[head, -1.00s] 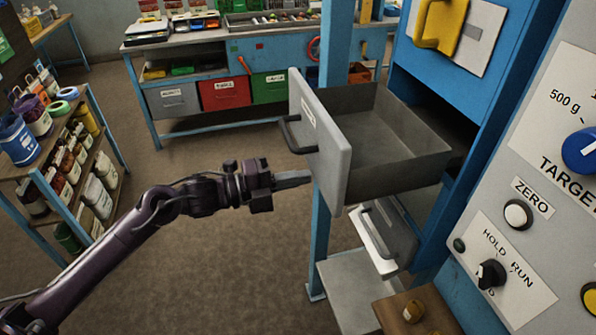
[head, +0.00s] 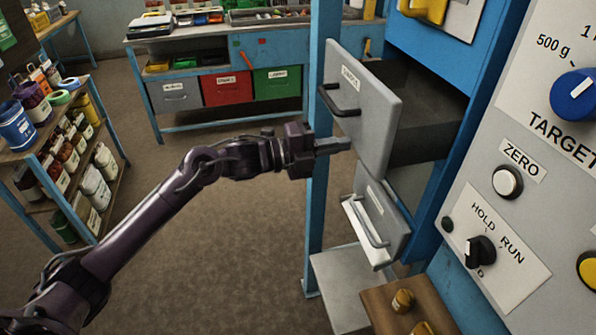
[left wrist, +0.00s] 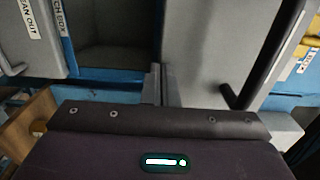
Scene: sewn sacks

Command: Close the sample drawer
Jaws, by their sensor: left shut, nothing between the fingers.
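The sample drawer is a grey metal drawer with a labelled front panel (head: 365,115) and a dark bar handle (head: 338,101). It stands partly out of the blue cabinet, with a short stretch of its side showing behind the front. My left gripper (head: 344,146) is shut and empty, its fingertips at the lower part of the drawer front, below the handle. They look to be touching or very close. In the left wrist view the shut fingers (left wrist: 160,85) point toward a grey panel (left wrist: 205,50), seemingly the drawer front. My right gripper is not in view.
A smaller grey drawer or flap (head: 382,220) with a bar handle sits below. A control panel (head: 530,170) with knobs is close at right. A blue post (head: 319,200) stands behind the gripper. A shelf of jars (head: 60,160) is at left; floor between is clear.

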